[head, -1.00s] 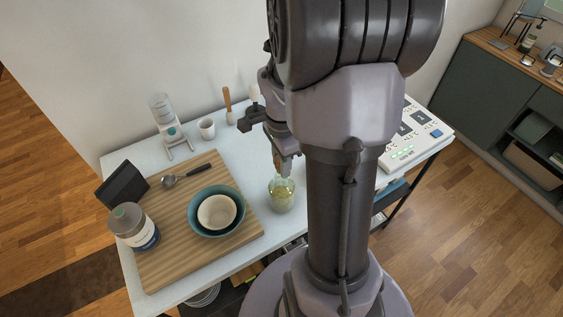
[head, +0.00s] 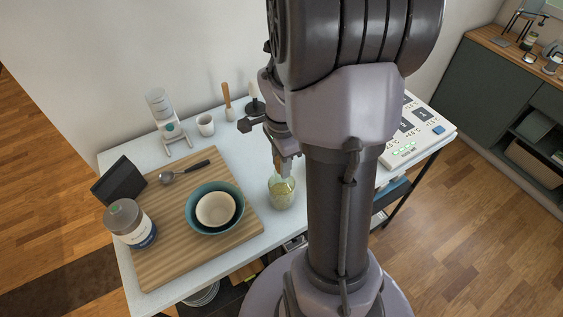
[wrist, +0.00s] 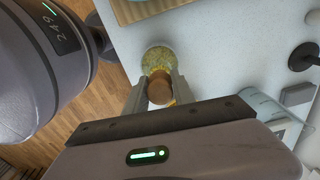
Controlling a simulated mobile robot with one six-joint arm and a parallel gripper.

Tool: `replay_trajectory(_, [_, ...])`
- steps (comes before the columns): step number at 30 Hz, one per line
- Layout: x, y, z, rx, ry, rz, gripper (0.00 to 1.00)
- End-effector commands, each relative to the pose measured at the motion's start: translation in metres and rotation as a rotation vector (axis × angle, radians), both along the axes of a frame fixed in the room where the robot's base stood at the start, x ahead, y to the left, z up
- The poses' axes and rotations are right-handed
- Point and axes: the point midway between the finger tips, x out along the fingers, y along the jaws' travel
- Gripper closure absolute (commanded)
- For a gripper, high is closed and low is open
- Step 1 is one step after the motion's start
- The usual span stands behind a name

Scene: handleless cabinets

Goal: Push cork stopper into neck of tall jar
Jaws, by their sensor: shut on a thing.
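The tall jar (head: 282,194) is clear glass with yellowish-green contents. It stands on the white table near its front edge in the head view, and its round top also shows in the wrist view (wrist: 157,58). My gripper (head: 286,172) is directly above the jar, pointing down. In the wrist view my gripper (wrist: 160,90) is shut on the brown cork stopper (wrist: 160,87), with a finger on each side. The cork overlaps the near part of the jar in that view. Whether the cork touches the neck cannot be told. In the head view my gripper hides the cork.
A wooden board (head: 165,245) with a teal bowl (head: 214,226) holding a cream bowl lies left of the jar. A lidded container (head: 131,224) stands on its left side. A white control panel (head: 418,137) is at the right. The table around the jar is clear.

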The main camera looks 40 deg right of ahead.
Motion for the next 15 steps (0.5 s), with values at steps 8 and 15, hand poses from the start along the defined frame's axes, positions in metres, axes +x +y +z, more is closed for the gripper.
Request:
replay_trajectory(8, [-0.0001, 0.0, -0.0044, 0.0, 0.0, 0.0, 0.52])
replay_trajectory(15, [-0.0004, 0.0002, -0.0047, 0.0, 0.001, 0.0, 0.44])
